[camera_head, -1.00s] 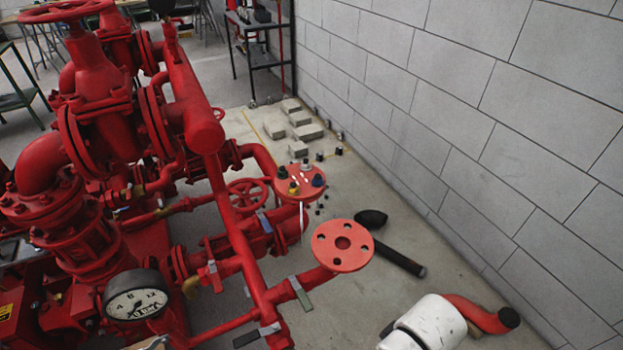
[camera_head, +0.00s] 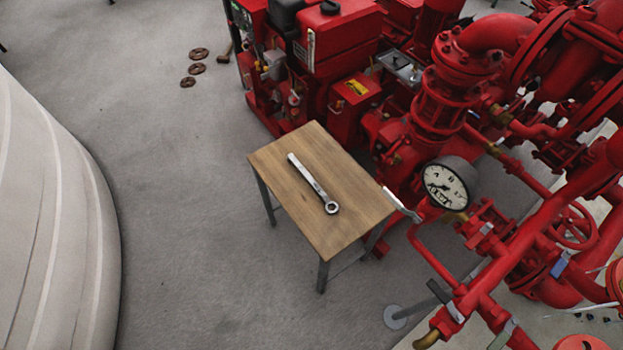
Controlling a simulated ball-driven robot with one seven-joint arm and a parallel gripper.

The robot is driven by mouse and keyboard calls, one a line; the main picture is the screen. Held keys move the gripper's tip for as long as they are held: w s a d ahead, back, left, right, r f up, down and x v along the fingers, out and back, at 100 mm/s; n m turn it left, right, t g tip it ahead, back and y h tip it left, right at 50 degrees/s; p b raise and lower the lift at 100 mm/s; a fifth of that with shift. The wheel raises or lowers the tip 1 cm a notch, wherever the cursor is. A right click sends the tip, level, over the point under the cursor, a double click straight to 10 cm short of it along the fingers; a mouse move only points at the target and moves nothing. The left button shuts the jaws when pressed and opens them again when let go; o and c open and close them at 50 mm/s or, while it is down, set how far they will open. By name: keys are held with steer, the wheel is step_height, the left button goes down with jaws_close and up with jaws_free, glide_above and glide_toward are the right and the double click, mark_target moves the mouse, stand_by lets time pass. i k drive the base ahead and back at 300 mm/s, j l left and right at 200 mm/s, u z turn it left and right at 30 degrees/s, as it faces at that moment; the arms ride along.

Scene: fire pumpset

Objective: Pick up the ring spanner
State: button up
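The ring spanner (camera_head: 312,182) is a silver metal tool lying flat on a small wooden-topped table (camera_head: 288,208) in the middle of the head view. Its ring end points toward the lower right of the picture and its other end toward the upper left. Nothing covers it. My gripper is not in the head view.
The red pumpset (camera_head: 440,120) with pipes and a round gauge (camera_head: 447,186) stands close along the table's right and far sides. A large pale curved surface (camera_head: 50,220) fills the left edge. The grey floor left of and in front of the table is clear. Rusty flanges (camera_head: 196,69) lie at the back.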

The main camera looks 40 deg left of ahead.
mark_target(290, 158)
steer(key=j, duration=0.5)
steer(key=i+j+u, duration=0.1)
steer(key=j, duration=0.45)
steer(key=i+j, duration=0.15)
steer(key=j, duration=0.35)
steer(key=i+j+u, duration=0.1)
steer(key=j, duration=0.4)
steer(key=i+j, duration=0.1)
steer(key=j, duration=0.4)
